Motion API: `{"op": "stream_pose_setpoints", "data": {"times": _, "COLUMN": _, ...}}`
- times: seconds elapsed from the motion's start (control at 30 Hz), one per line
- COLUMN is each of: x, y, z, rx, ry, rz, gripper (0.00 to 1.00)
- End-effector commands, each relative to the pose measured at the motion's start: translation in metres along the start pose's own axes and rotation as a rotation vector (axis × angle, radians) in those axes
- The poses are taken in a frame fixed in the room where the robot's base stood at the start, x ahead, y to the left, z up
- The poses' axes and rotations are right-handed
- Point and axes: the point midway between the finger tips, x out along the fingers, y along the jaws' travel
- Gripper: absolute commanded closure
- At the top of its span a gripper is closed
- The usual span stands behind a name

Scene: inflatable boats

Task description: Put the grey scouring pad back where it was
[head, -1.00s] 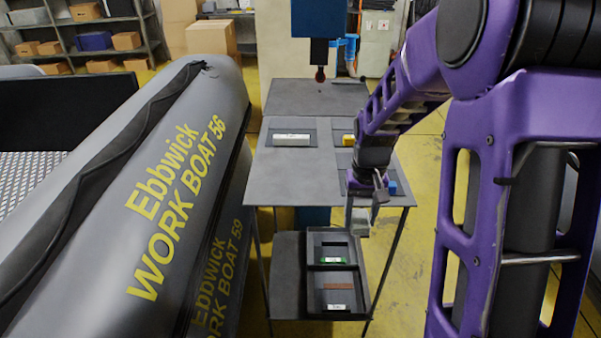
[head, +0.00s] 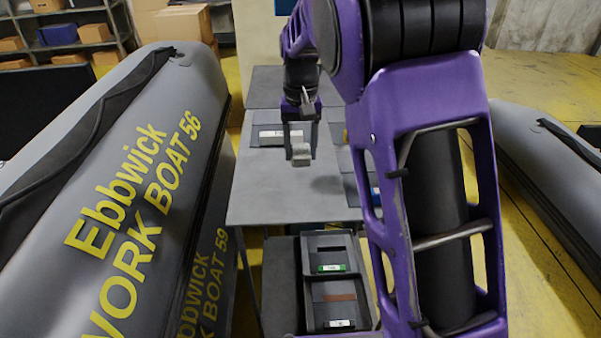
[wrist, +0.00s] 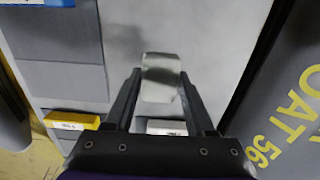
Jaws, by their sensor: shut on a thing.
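The grey scouring pad (head: 301,156) is a pale grey block between the fingertips of my gripper (head: 300,142), which is shut on it. In the wrist view the pad (wrist: 161,82) stands out past the fingers, above the grey table top. The table (head: 262,198) has darker grey mats on it. A pale block with a white label (head: 280,134) lies on the back left mat, just behind the pad in the head view. In the wrist view two dark mat areas (wrist: 62,85) to the left are bare between the yellow and blue pieces.
A yellow block (wrist: 72,120) and a blue block (wrist: 40,3) lie along the table's right side, partly hidden by my arm in the head view. Below are trays (head: 313,287) with green and brown items. A large grey boat (head: 110,180) stands close on the left.

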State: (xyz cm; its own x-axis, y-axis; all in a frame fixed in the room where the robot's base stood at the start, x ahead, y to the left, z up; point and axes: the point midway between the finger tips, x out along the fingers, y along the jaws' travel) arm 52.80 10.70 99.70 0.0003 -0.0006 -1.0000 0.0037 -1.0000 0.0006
Motion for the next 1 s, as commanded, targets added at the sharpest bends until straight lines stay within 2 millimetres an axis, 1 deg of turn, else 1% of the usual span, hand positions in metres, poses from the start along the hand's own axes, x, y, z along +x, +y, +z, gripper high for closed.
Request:
{"op": "stream_pose_setpoints", "data": {"times": 0.03, "x": 0.006, "y": 0.000, "z": 0.000, "rx": 0.000, "ry": 0.000, "rz": 0.000, "gripper": 0.90}}
{"op": "stream_pose_setpoints", "data": {"times": 0.17, "x": 0.015, "y": 0.000, "z": 0.000, "rx": 0.001, "ry": 0.000, "rz": 0.000, "gripper": 0.90}}
{"op": "stream_pose_setpoints", "data": {"times": 0.43, "x": 0.056, "y": 0.000, "z": 0.001, "rx": -0.001, "ry": -0.002, "rz": 0.001, "gripper": 0.90}}
{"op": "stream_pose_setpoints", "data": {"times": 0.5, "x": 0.060, "y": 0.000, "z": 0.000, "rx": -0.001, "ry": 0.001, "rz": 0.000, "gripper": 0.90}}
{"op": "stream_pose_setpoints", "data": {"times": 0.73, "x": 0.060, "y": 0.000, "z": 0.000, "rx": -0.001, "ry": 0.002, "rz": 0.000, "gripper": 0.90}}
{"op": "stream_pose_setpoints", "data": {"times": 0.87, "x": 0.064, "y": 0.000, "z": 0.000, "rx": 0.000, "ry": 0.001, "rz": 0.000, "gripper": 0.90}}
{"op": "stream_pose_setpoints", "data": {"times": 0.9, "x": 0.063, "y": 0.000, "z": 0.000, "rx": 0.000, "ry": 0.002, "rz": 0.000, "gripper": 0.38}}
{"op": "stream_pose_setpoints", "data": {"times": 0.97, "x": 0.063, "y": 0.000, "z": 0.000, "rx": 0.000, "ry": 0.001, "rz": 0.000, "gripper": 0.27}}
{"op": "stream_pose_setpoints", "data": {"times": 1.0, "x": 0.063, "y": 0.000, "z": 0.000, "rx": 0.000, "ry": 0.001, "rz": 0.000, "gripper": 0.20}}
